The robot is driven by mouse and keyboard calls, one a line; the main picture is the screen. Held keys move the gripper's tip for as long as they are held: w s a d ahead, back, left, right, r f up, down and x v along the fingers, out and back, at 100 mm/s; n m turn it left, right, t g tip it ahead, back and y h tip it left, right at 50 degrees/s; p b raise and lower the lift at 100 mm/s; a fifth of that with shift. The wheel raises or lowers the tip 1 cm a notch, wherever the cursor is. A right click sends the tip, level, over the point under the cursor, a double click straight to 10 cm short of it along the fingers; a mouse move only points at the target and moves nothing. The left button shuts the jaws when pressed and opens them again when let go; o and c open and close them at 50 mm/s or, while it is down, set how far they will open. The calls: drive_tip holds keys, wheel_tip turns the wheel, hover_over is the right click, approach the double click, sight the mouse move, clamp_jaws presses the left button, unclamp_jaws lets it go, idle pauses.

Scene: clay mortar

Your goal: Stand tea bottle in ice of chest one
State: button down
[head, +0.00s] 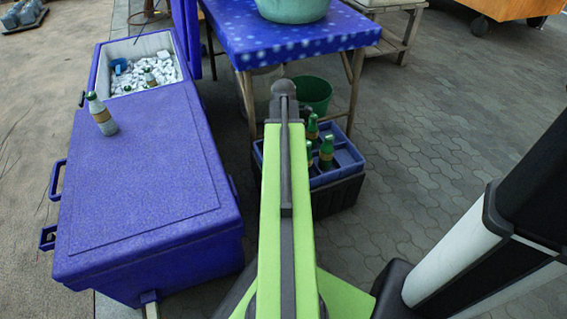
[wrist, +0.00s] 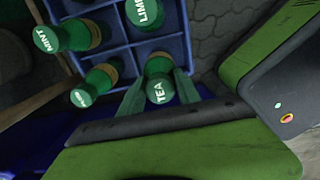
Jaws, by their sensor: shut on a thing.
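In the wrist view the tea bottle (wrist: 159,91), green with TEA on its cap, stands between the two fingers of my gripper (wrist: 158,82), which is shut on it. The bottle is in or just over a cell of the blue crate (wrist: 178,47); I cannot tell whether its base is lifted. In the head view my arm hides the gripper and the tea bottle. The blue ice chest (head: 140,190) stands at the left, its far end open and full of white ice (head: 160,85). A green-capped bottle (head: 150,77) and a blue scoop-like thing (head: 120,66) are in the ice.
Another bottle (head: 101,115) stands on the chest's closed lid. A table with a blue cloth (head: 290,38) and a green bucket (head: 314,95) are behind the crate.

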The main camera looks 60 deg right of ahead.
wheel_tip(320, 180, up, 16)
drive_tip(key=p, duration=1.4)
drive_tip(key=shift+p, duration=0.35)
